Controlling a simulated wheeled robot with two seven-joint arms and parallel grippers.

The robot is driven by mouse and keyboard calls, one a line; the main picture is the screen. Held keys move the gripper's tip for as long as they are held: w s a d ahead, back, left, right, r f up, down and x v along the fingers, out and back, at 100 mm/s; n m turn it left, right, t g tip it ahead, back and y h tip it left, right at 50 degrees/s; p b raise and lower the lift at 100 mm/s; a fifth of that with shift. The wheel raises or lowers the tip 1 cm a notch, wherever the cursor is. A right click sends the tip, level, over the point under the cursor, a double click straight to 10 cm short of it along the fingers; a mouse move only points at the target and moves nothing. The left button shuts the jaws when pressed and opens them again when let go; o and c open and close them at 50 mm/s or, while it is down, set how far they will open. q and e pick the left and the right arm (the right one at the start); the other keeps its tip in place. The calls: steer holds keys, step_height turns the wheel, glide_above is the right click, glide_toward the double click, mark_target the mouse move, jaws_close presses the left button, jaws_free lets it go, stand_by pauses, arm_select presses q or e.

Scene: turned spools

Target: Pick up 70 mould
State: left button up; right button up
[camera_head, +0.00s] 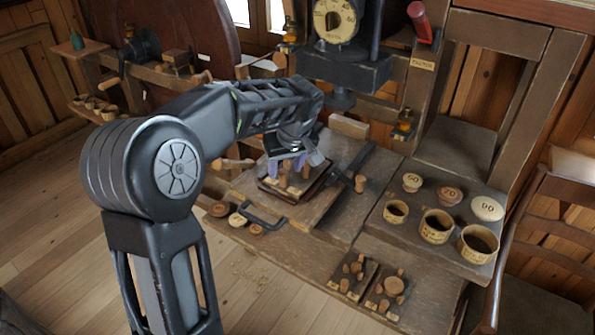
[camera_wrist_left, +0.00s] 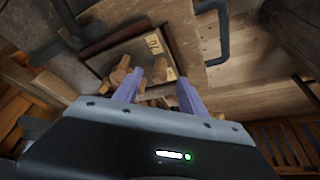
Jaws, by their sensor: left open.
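My left gripper (camera_head: 291,166) is open above the dark tray (camera_head: 268,190) on the bench. It also shows in the left wrist view (camera_wrist_left: 159,84), its two purple fingers apart. I cannot tell whether the fingers touch a peg. The arm partly hides the board in the head view. A round lid marked 70 (camera_head: 449,196) lies on the right side of the bench.
Lids marked 50 (camera_head: 411,182) and 90 (camera_head: 487,208) flank it, with several round cups (camera_head: 437,226) in front. Two peg boards (camera_head: 352,276) (camera_head: 384,293) lie at the front edge. A black handle (camera_head: 262,215) is near the tray. A chair (camera_head: 545,225) stands at right.

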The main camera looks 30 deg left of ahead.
mark_target(285, 172)
arm_select(q)
steer(key=shift+p+x, duration=0.75)
steer(key=shift+x, duration=1.65)
steer(key=shift+c, duration=0.3)
jaws_close()
